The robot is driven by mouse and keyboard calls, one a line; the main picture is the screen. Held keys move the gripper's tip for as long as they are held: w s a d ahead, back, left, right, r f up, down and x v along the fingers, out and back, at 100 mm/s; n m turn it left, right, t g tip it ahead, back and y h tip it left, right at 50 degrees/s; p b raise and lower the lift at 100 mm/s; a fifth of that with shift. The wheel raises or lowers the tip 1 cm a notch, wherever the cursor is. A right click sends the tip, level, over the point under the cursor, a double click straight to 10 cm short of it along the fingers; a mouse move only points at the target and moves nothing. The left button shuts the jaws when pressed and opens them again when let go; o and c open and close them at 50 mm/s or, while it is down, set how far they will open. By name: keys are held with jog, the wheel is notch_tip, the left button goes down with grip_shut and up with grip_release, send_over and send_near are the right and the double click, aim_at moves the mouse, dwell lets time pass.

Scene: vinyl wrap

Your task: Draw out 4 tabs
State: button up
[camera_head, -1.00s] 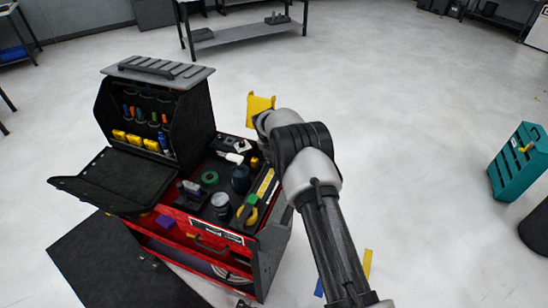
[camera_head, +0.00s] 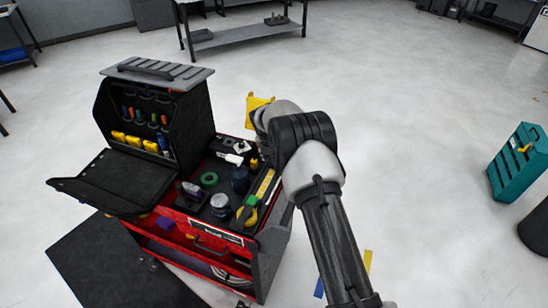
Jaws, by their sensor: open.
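The open toolbox (camera_head: 195,232) stands on the floor left of my arm. Its raised back panel holds several small yellow pieces (camera_head: 133,141) in a row, with coloured slim tools above them. I cannot tell which parts are the tabs. My gripper (camera_head: 259,107) is at the far end of my arm, beyond the toolbox's back right corner, where a yellow bracket-like part shows. It is open; its fingertips are not clear, and my wrist covers part of it.
The toolbox tray holds a green roll (camera_head: 209,179), a dark bottle (camera_head: 240,180) and a jar (camera_head: 220,205). A teal case (camera_head: 518,162) stands on the right. A metal workbench (camera_head: 240,35) is at the back. Floor between them is clear.

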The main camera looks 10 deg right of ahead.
jog(key=v, duration=0.9)
jog(key=shift+d, duration=0.1)
jog(key=s+r+m+y, duration=0.1)
jog(key=s+r+m, duration=1.5)
jog(key=s+r, duration=0.6)
jog(key=s+a+f+m+y, duration=0.1)
jog(key=s+a+f+m, duration=0.1)
jog(key=s+m, duration=1.2)
jog(key=s, duration=1.1)
jog(key=shift+m+t, duration=0.3)
